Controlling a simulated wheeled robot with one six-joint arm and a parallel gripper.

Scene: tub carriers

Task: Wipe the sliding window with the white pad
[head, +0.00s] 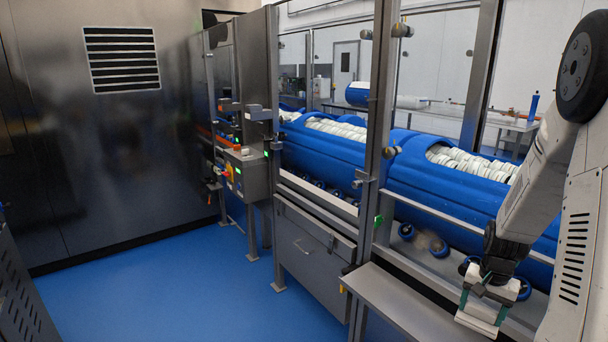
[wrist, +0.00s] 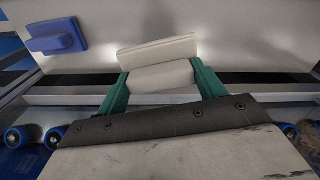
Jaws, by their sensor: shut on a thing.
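The white pad (wrist: 157,52) is in my gripper (wrist: 162,82). The green fingers close on its rounded white handle (wrist: 160,77) from both sides. In the head view my gripper (head: 490,288) is at the lower right, pointing down, with the white pad (head: 478,322) low beneath it, near the metal shelf. Whether the pad touches the shelf is unclear. The sliding window seems to be among the clear panels (head: 437,62) between metal posts, in front of the blue tubs; which panel slides cannot be told.
A blue pad (wrist: 57,37) lies on the pale surface at left in the wrist view. The metal shelf (head: 395,303) runs below the panels. Blue tubs (head: 330,150) with white contents stand behind the posts. A control box (head: 246,173) stands farther back. The blue floor is clear at left.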

